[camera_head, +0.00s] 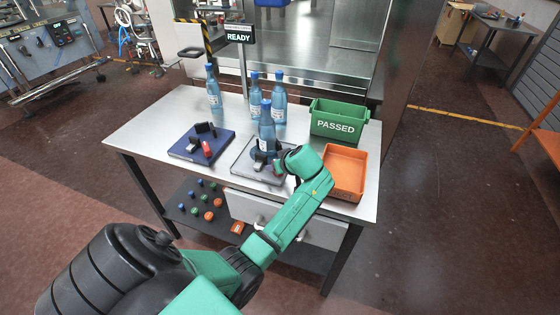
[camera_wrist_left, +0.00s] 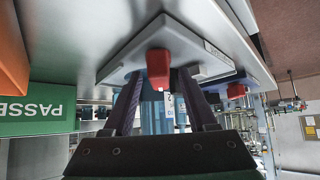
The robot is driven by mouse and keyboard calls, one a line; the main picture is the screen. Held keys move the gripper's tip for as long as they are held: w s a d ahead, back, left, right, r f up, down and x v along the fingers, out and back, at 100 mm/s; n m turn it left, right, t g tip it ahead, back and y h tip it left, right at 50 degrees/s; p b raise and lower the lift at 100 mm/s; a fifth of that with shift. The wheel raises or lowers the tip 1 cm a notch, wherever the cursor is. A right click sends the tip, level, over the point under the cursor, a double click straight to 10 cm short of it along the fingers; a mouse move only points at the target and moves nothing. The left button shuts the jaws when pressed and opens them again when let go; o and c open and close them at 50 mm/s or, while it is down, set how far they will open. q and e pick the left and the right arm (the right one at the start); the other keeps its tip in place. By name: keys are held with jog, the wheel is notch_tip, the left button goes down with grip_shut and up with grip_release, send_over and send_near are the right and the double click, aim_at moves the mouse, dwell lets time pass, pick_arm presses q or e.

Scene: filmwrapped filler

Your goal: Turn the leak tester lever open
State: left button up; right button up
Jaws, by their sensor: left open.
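The grey tester plate (camera_head: 243,168) lies on the steel table with a blue bottle (camera_head: 267,130) upright on it. My left gripper (camera_wrist_left: 160,78) is low at the right side of this plate, largely hidden by its own wrist in the head view. In the wrist view its two dark fingers are apart, with the red lever (camera_wrist_left: 158,66) in line with the gap between their tips. I cannot tell whether they touch it. A second, dark blue tester plate (camera_head: 186,150) with a red lever (camera_head: 207,149) lies to the left. My right gripper is out of view.
Several blue bottles (camera_head: 214,90) stand behind the plates. A green PASSED bin (camera_head: 338,123) and an orange tray (camera_head: 345,170) sit on the right. A post carries a READY sign (camera_head: 239,34). The table's front left is clear.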

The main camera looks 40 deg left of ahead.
pick_arm(q)
jog(key=b+v, duration=0.2)
jog(key=v, duration=1.2)
jog(key=shift+d+r, duration=0.1)
jog(key=shift+d, duration=0.05)
